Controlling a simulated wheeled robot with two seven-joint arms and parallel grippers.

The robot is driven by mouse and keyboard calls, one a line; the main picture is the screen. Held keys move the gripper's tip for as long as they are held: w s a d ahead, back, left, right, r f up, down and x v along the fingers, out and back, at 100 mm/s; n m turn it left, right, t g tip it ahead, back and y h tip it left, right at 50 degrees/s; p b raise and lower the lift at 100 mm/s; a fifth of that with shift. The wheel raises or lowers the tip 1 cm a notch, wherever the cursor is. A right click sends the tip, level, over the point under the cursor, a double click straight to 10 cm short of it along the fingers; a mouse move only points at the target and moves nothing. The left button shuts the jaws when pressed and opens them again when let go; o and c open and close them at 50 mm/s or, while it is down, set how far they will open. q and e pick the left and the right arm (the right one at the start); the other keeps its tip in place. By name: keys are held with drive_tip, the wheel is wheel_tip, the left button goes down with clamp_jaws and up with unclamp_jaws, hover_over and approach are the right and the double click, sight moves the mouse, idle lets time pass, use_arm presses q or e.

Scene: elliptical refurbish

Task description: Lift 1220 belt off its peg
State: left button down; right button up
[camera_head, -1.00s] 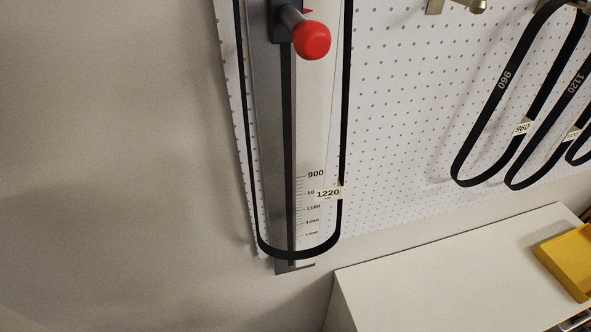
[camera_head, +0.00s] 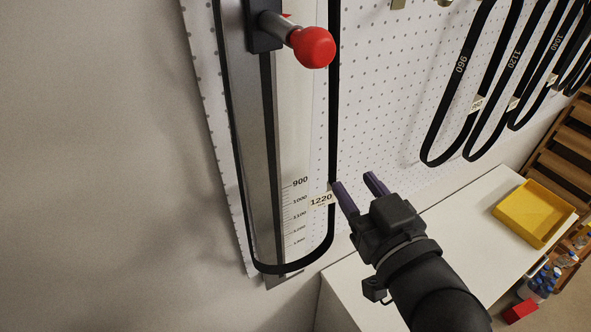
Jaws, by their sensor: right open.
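The 1220 belt (camera_head: 333,120) is a long black loop hanging in front of a metal measuring scale (camera_head: 293,150) on the pegboard. Its lower bend (camera_head: 290,267) hangs near the scale's bottom end. A pale tag (camera_head: 321,200) reading 1220 is on its right strand. The belt's top and its peg are out of view above. My right gripper (camera_head: 358,187) is open, with its two purple-lined fingers beside the right strand near the tag. The left finger's tip is close to the strand; I cannot tell whether it touches. My left gripper is not in view.
A red-knobbed handle (camera_head: 313,47) sticks out from the scale inside the loop. Other belts, including 960 (camera_head: 460,65) and 1120 (camera_head: 514,60), hang to the right. A white cabinet top (camera_head: 455,230) with a yellow tray (camera_head: 535,212) lies below. Plain wall is at left.

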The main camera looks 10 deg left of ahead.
sight(336, 157)
drive_tip(key=w+b, duration=0.1)
drive_tip(key=b, duration=0.1)
drive_tip(key=f+b, duration=0.1)
drive_tip(key=b, duration=0.1)
drive_tip(key=shift+w+a+f, duration=0.1)
drive_tip(key=shift+w+a, duration=0.2)
drive_tip(key=shift+w, duration=0.05)
drive_tip(key=x, duration=0.2)
drive_tip(key=p+x, duration=0.1)
drive_tip(key=x, duration=0.2)
drive_tip(key=r+p+x, duration=0.1)
drive_tip(key=x, duration=0.1)
drive_tip(key=shift+w+a, duration=0.2)
drive_tip(key=shift+w, duration=0.2)
drive_tip(key=shift+c, duration=0.6)
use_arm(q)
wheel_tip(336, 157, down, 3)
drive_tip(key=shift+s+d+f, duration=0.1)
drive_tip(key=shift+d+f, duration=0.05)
use_arm(e)
clamp_jaws()
